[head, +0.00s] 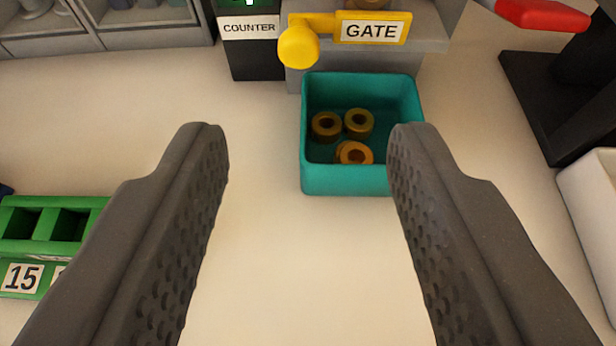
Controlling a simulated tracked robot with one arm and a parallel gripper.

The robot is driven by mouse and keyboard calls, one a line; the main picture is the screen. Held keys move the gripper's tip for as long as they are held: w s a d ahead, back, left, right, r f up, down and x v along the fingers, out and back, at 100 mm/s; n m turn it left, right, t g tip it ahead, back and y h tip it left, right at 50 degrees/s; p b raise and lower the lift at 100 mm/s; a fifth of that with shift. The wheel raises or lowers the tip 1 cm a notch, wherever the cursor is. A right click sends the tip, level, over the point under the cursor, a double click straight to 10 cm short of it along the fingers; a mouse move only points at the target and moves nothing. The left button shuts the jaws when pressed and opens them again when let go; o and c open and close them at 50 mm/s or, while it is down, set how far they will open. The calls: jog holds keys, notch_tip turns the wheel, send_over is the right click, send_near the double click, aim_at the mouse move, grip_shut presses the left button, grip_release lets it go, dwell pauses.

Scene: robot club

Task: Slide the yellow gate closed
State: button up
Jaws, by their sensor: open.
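The yellow gate (316,25) is a flat yellow piece with a round yellow knob (298,47) at its left end. It sits at the top of the head view on a grey block (430,32), beside a white GATE label (371,31). A brownish ring shows partly above the label, cut off by the top edge. My gripper (308,132) is open and empty in the foreground, with its fingers wide apart. The knob lies beyond the fingertips, between their lines, and nothing touches it.
A teal bin (345,181) holding several brass rings stands below the gate, close to my right finger. A black COUNTER box (250,53) is left of the gate. A green numbered rack (20,248) is at left, a black stand (545,100) and white tray (592,190) at right.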

jog(key=shift+v, duration=1.65)
jog(key=shift+w, duration=0.1)
notch_tip(320, 180, up, 25)
jog(key=w+m+t+h+b, duration=0.1)
jog(key=w+b, duration=0.1)
jog(key=b, duration=0.1)
jog(key=s+d+r+b, duration=0.1)
jog(key=s+r, duration=0.8)
jog(key=r, duration=0.3)
jog(key=s+d+r+t+b, duration=0.1)
jog(key=s+r+b, duration=0.1)
jog(key=s+r, duration=0.7)
notch_tip(320, 180, up, 4)
jog(key=shift+d+r, duration=0.1)
jog(key=shift+d, duration=0.25)
